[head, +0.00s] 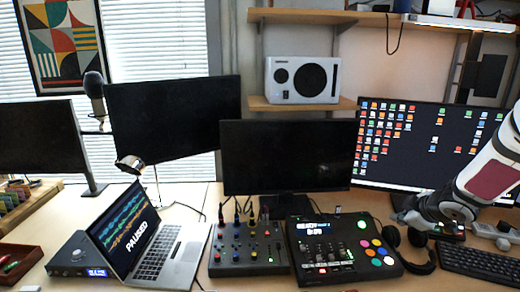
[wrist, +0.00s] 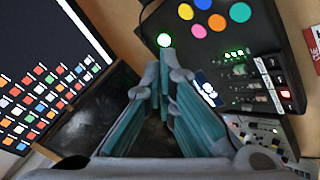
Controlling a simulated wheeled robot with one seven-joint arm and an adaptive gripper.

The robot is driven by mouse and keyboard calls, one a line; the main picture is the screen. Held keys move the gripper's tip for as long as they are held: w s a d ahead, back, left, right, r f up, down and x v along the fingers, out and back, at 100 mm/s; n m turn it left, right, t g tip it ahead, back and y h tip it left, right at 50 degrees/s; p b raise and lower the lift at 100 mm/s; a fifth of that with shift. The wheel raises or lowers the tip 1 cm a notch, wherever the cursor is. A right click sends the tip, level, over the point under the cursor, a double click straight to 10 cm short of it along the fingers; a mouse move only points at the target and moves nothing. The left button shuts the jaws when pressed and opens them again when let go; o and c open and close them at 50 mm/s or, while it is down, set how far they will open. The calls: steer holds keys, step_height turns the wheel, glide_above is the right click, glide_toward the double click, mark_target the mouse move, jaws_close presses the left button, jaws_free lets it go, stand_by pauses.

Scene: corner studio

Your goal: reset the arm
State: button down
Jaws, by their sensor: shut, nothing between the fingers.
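My arm comes in from the right of the head view. My gripper (head: 403,214) is above the desk, beside the pad controller (head: 340,250) and in front of the monitor with icons (head: 425,140). In the wrist view, my gripper (wrist: 173,68) has its teal-padded fingers together at the tips, with nothing between them. The pad controller, with its coloured round pads, also shows beyond the fingertips in the wrist view (wrist: 225,45). I cannot tell how high the gripper is above the desk.
Headphones (head: 421,262) and a keyboard (head: 482,263) lie below my arm. A mixer (head: 248,252) and an open laptop (head: 165,257) stand left of the controller. Dark monitors (head: 285,157) line the back, below a shelf with a white speaker (head: 302,79).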

steer(key=s+a+r+m+g+h+p, duration=0.1)
steer(key=s+a+r+m+h, duration=0.2)
steer(key=s+r, duration=0.5)
steer(key=s+a+r+m+g+h+p, duration=0.1)
steer(key=s+a+r+m, duration=0.2)
steer(key=s+a+r, duration=0.5)
steer(key=s+a+r+m+g+y, duration=0.1)
steer(key=s+a+m+y, duration=0.1)
steer(key=s+a, duration=0.4)
steer(key=s+a+r+m+g+y+p, duration=0.1)
steer(key=s+a, duration=0.5)
steer(key=s, duration=0.9)
steer(key=shift+s+a+r+m+g+y+p, duration=0.15)
steer(key=shift+r+m+g+y+p, duration=0.15)
steer(key=shift+r+m+y, duration=0.3)
